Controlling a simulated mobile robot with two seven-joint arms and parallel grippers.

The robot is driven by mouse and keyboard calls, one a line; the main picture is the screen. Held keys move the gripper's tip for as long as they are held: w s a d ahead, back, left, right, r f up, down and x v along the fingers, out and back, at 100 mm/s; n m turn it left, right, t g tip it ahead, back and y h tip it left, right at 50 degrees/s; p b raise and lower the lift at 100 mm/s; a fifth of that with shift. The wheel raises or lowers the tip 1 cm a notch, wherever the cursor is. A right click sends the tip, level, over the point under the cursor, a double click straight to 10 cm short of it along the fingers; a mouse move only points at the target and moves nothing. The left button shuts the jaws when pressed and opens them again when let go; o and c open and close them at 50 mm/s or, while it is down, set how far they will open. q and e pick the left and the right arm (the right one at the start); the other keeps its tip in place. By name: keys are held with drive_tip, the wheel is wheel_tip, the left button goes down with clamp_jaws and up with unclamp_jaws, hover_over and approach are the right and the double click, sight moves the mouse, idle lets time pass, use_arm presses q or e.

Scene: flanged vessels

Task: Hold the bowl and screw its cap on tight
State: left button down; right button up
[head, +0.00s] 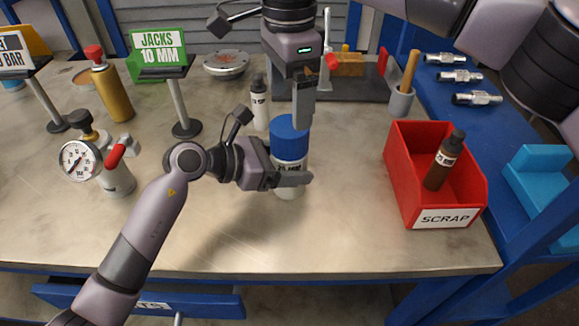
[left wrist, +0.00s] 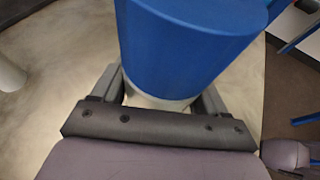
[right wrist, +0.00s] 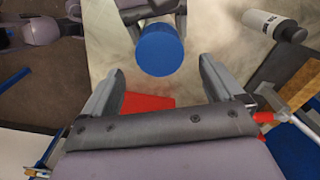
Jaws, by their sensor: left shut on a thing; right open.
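The bowl is a pale cylindrical vessel with a dark printed label (head: 287,168), upright above or on the table; its base contact is hard to tell. A blue cap (head: 289,136) sits on its top; how tightly it is seated cannot be seen. The cap fills the top of the left wrist view (left wrist: 185,45). My left gripper (head: 291,179) is shut around the pale body below the cap. My right gripper (head: 303,112) is open and points down above the cap. In the right wrist view the blue cap (right wrist: 160,49) lies beyond and between its open fingers.
A red SCRAP bin (head: 404,185) with a brown bottle (head: 444,160) stands at right. A white bottle (head: 259,105) stands behind the bowl. A gauge (head: 79,160), a yellow cylinder (head: 113,92) and a JACKS sign (head: 158,48) are at left. The front centre table is clear.

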sight(290, 125)
drive_tip(key=shift+f, duration=4)
drive_tip(key=c, duration=1.1)
drive_tip(key=m, duration=0.6)
drive_tip(key=shift+m, duration=0.3)
drive_tip(key=shift+w, duration=0.1)
drive_tip(key=o, duration=1.2)
